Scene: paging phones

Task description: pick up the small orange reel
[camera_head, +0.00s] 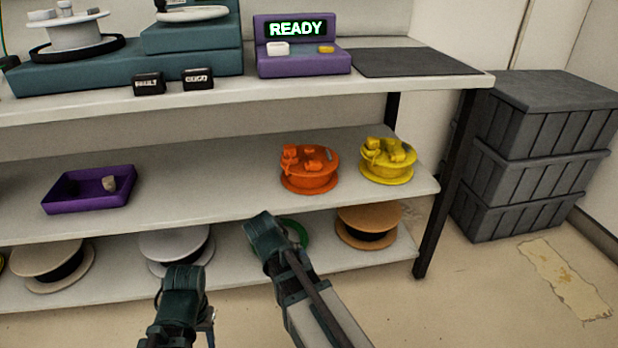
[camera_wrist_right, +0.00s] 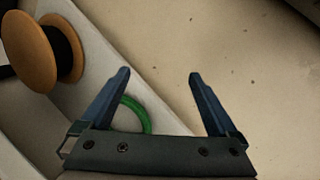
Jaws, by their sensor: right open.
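An orange reel (camera_head: 309,178) with small orange parts on its top sits on the middle shelf, left of a yellow reel (camera_head: 387,172). My right gripper (camera_head: 262,228) is in front of the lower shelf, below and left of the orange reel and apart from it. In the right wrist view the right gripper (camera_wrist_right: 160,75) is open and empty, its fingers spread. The orange reel does not show clearly there. My left gripper (camera_head: 183,280) is lower and further left, before the lower shelf. Its fingers cannot be made out.
A tan-orange reel (camera_head: 368,213) is on the lower shelf, also in the wrist view (camera_wrist_right: 28,50). A green reel (camera_head: 295,232) is partly behind my right gripper. A purple tray (camera_head: 75,203) is left on the middle shelf (camera_head: 215,185). Dark crates (camera_head: 545,105) stand right.

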